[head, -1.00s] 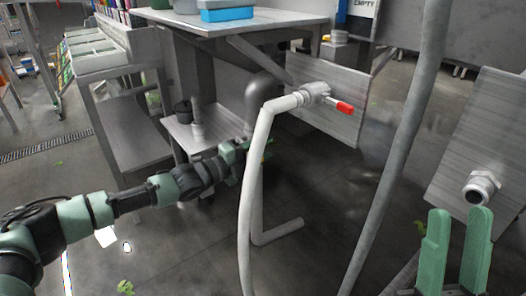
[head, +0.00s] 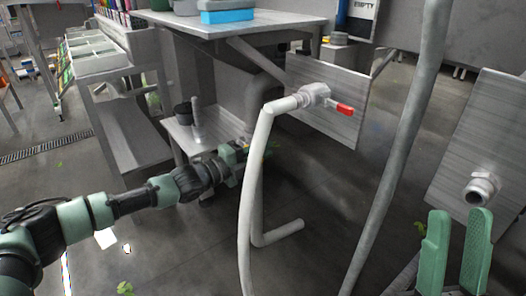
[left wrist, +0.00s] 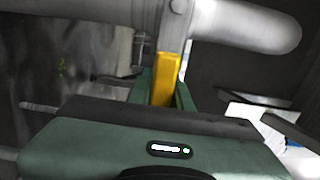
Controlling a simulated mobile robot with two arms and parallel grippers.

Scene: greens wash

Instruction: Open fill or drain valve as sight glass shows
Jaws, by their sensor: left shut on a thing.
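In the left wrist view a yellow lever (left wrist: 167,78) hangs from a valve fitting on a thick grey pipe (left wrist: 245,24). My left gripper (left wrist: 163,97) is shut on this lever, its green fingers on either side. In the head view my left gripper (head: 243,150) is beside the grey pipe under the table, partly behind the white hose. A second valve with a red lever (head: 345,109) sits on a grey panel, joined to the hose (head: 250,195). My right gripper (head: 457,250) is open and empty at the lower right. A sign reading EMPTY (head: 363,8) is at the top; no fluid level is readable.
A metal table (head: 250,28) with blue and grey tubs stands above the pipe. A dark pot (head: 183,112) is on a low shelf. A thick grey hose (head: 405,150) hangs in front. A panel with a pipe fitting (head: 482,188) is at the right. The floor shows open room.

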